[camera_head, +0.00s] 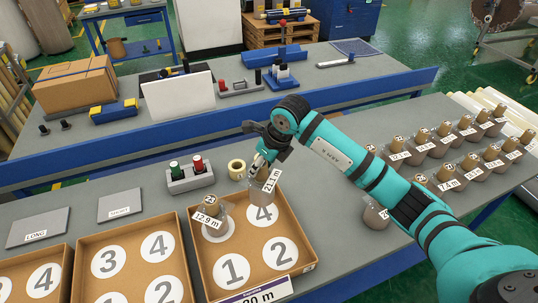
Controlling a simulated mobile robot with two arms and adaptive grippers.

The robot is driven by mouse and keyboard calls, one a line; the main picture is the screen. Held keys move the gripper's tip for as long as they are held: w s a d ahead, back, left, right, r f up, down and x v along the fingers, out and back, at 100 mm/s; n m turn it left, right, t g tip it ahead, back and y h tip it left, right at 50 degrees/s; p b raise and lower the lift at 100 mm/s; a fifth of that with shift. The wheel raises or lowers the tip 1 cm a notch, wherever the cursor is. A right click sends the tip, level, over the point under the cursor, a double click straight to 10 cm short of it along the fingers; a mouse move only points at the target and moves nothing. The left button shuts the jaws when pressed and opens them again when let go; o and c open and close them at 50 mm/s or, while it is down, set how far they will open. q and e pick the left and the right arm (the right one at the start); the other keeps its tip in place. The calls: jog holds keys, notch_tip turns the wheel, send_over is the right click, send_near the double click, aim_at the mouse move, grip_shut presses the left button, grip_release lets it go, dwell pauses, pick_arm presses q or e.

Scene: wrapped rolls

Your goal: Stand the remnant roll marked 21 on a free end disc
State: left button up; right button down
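A wrapped roll (263,186) with a side label that seems to read 21.1 m is upright at the back right of the nearest cardboard tray (197,262). My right gripper (262,163) is over its top and appears shut on it. The gripper hides any top mark. The roll overlaps the white disc 4 (262,218); I cannot tell whether its base touches it. Another roll (211,211), labelled 12.9 m, stands on the back left disc. White discs 1 (232,270) and 2 (278,253) are bare. My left gripper is not in view.
More trays with numbered discs (109,262) lie at left. Several rolls (446,175) stand at right; one (376,216) is partly behind my arm.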

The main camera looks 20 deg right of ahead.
aim_at(261, 177)
jog(key=shift+f+b, duration=0.5)
jog(key=shift+f, duration=0.45)
notch_tip(261, 177, down, 3)
jog(key=shift+f+b, duration=0.15)
jog(key=shift+b, duration=0.8)
jog(key=shift+f+b, duration=1.3)
jog(key=shift+f, duration=0.1)
jog(key=shift+f+b, duration=0.35)
jog(key=c, duration=0.7)
grip_release()
jog(key=shift+c, duration=0.2)
jog(key=shift+d+r, duration=0.1)
jog(key=v, duration=1.1)
jog(key=shift+s+r, duration=0.1)
jog(key=shift+r, duration=0.3)
